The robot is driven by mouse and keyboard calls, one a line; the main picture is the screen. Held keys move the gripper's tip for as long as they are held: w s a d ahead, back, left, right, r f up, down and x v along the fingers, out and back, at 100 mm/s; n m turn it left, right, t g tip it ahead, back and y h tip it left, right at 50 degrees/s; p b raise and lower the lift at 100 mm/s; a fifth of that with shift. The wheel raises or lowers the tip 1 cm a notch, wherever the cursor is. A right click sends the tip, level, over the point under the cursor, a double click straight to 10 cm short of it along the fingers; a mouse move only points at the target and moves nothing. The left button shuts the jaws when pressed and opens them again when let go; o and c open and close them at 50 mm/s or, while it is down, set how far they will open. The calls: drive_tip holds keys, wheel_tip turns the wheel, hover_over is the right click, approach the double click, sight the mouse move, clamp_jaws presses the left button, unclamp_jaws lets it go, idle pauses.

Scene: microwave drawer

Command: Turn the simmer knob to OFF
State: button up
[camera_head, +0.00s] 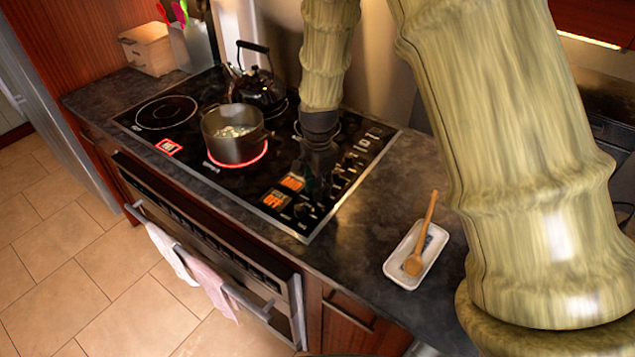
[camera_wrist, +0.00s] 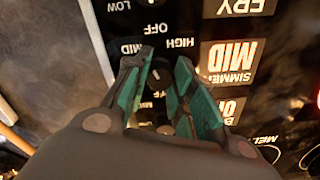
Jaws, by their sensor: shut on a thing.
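In the wrist view my gripper (camera_wrist: 166,68) reaches down to the cooktop's control panel, its green finger pads on either side of a small dark knob (camera_wrist: 158,88). The pads are closed on this knob, which sits beside the lit SIMMER display (camera_wrist: 229,62). That display reads MID and appears upside down. The labels OFF, MID and HIGH are printed around the fingertips. The knob is mostly hidden by the fingers, and I cannot tell its pointer direction clearly. In the head view my gripper (camera_head: 318,178) is over the panel and covers the knob; orange displays (camera_head: 292,183) glow beside it.
A steel pot (camera_head: 233,137) stands on a glowing red burner left of my gripper. A dark kettle (camera_head: 258,88) stands behind it. A white tray (camera_head: 402,262) with a wooden spoon (camera_head: 424,232) lies on the right counter.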

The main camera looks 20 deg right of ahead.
drive_tip(key=n, duration=0.2)
drive_tip(key=n+p, duration=0.1)
drive_tip(key=shift+w+r+n, duration=0.15)
drive_tip(key=shift+r+n, duration=0.1)
drive_tip(key=shift+n, duration=0.05)
drive_tip(key=n+p, duration=0.1)
drive_tip(key=n, duration=0.2)
drive_tip(key=shift+n, duration=0.3)
drive_tip(key=n, duration=0.3)
drive_tip(key=shift+n, duration=0.4)
drive_tip(key=n+p, duration=0.1)
drive_tip(key=n, duration=0.3)
drive_tip(key=n+p, duration=0.1)
drive_tip(key=n, duration=0.7)
drive_tip(key=shift+n+p, duration=0.3)
drive_tip(key=shift+p, duration=0.1)
drive_tip(key=n+p, duration=0.1)
drive_tip(key=n, duration=0.2)
drive_tip(key=shift+n, duration=0.3)
drive_tip(key=shift+f+n+p, duration=0.15)
drive_tip(key=shift+n+p, duration=0.3)
drive_tip(key=shift+n, duration=1.65)
